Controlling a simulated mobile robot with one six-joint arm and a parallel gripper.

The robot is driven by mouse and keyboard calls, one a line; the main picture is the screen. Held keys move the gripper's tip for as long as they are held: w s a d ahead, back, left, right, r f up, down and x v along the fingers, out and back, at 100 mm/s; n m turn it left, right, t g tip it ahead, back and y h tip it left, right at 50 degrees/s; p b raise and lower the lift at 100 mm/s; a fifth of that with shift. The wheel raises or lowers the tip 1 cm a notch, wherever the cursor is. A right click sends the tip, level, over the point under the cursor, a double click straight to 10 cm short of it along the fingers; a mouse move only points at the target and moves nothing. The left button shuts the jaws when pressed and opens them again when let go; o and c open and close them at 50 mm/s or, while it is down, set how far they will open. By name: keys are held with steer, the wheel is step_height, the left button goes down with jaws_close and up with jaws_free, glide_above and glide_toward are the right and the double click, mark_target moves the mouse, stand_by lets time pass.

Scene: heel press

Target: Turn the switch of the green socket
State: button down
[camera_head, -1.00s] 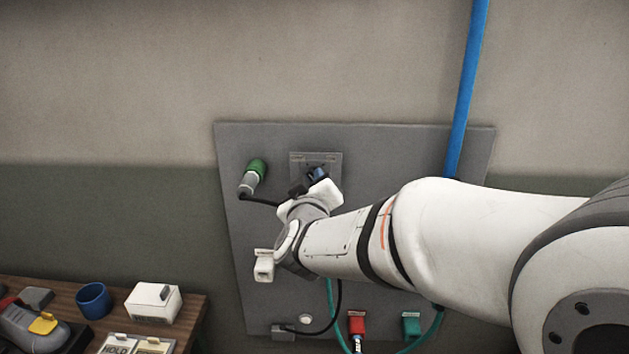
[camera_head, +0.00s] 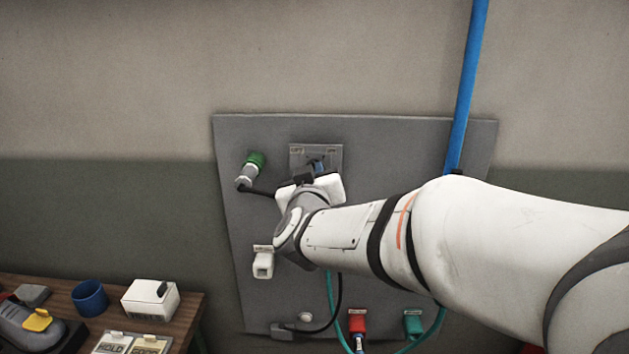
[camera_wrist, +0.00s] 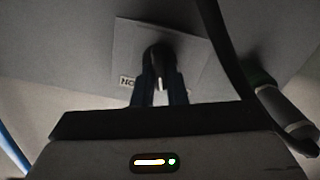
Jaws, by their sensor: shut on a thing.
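The green socket (camera_head: 255,160) is at the upper left of the grey wall panel, with a grey plug and black cable in it. It also shows at the right of the wrist view (camera_wrist: 262,80). To its right is a grey switch plate (camera_head: 299,153) with small labels. In the wrist view the plate (camera_wrist: 190,50) carries a dark knob (camera_wrist: 157,56) with a white mark pointing down the picture. My gripper (camera_wrist: 159,88) is shut on this knob, with one blue finger on each side. In the head view my gripper (camera_head: 318,168) hides most of the knob.
Lower on the panel are a white fitting (camera_head: 263,264), a red connector (camera_head: 357,322) and a teal connector (camera_head: 413,323) with cables. A black cable passes close beside my gripper. A blue pipe (camera_head: 466,90) runs down at the right. A wooden table (camera_head: 190,318) with items stands lower left.

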steer(key=m+b, duration=0.2)
steer(key=m, duration=0.1)
steer(key=m+b, duration=0.2)
steer(key=m, duration=0.2)
steer(key=m+b, duration=0.3)
steer(key=shift+d+f+m, duration=0.15)
steer(key=shift+d+m, duration=0.1)
steer(key=shift+m, duration=0.05)
stand_by(0.4)
steer(key=c, duration=1.5)
jaws_free()
steer(key=shift+o, duration=0.2)
steer(key=shift+s, duration=0.15)
steer(key=s, duration=0.7)
steer(key=shift+s, duration=0.25)
steer(key=shift+a, duration=0.1)
